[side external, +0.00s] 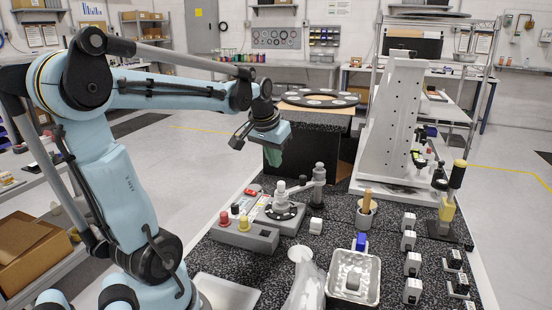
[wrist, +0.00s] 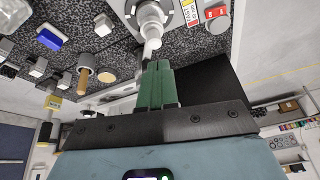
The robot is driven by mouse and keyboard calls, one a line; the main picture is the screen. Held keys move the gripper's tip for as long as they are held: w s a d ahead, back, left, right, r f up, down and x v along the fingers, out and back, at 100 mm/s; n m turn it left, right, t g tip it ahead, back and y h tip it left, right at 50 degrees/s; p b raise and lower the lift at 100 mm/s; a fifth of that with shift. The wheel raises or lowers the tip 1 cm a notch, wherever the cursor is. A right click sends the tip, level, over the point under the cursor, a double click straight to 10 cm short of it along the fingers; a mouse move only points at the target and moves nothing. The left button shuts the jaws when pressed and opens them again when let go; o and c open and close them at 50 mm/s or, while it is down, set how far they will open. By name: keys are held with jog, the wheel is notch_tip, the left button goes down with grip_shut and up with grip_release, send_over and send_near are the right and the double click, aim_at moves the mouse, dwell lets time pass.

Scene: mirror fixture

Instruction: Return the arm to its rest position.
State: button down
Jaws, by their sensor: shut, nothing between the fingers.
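My gripper (side external: 278,160) hangs at the end of my light blue arm in the side external view, above the back part of the speckled table. Its green fingers (wrist: 158,88) are together in the wrist view, with nothing held between them. The fingertips point toward a white and grey post fixture (wrist: 150,25), which also stands on the table in the side external view (side external: 319,185). The fingers appear apart from it.
A grey control box (side external: 245,236) with coloured knobs stands below my gripper. A tall white perforated bracket (side external: 390,120) rises to the right. A metal tray (side external: 353,277), a cup with a wooden handle (side external: 366,213) and several small white blocks occupy the front right.

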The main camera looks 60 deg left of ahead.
jog(key=d+f+m+t+h, duration=0.1)
jog(key=d+f+m, duration=0.1)
jog(key=d, duration=0.8)
jog(key=s+d+f+m+t+h, duration=0.1)
jog(key=d+f+m+t, duration=0.1)
jog(key=d, duration=0.9)
jog(key=shift+s+m+t+h, duration=0.3)
jog(key=shift+m, duration=0.6)
jog(key=c, duration=1.7)
grip_release()
jog(key=shift+s+d+f, duration=0.15)
jog(key=shift+d, duration=0.15)
jog(key=shift+o, duration=1.1)
jog(key=shift+m, duration=0.3)
jog(key=o, duration=0.5)
jog(key=a, duration=0.1)
jog(key=w+a+r, duration=0.1)
jog(key=a+m, duration=0.1)
jog(key=shift+w+r+g+y, duration=0.25)
jog(key=shift+w+g+y, duration=0.05)
jog(key=shift+g+y, duration=0.1)
jog(key=m+g+y, duration=0.2)
jog(key=m+g, duration=0.6)
jog(key=g, duration=0.1)
send_over(251, 192)
jog(key=w+d, duration=0.4)
jog(key=f, duration=0.2)
jog(key=x, duration=1.1)
jog(key=shift+s+a+r, duration=0.15)
jog(key=shift+s+a, duration=0.15)
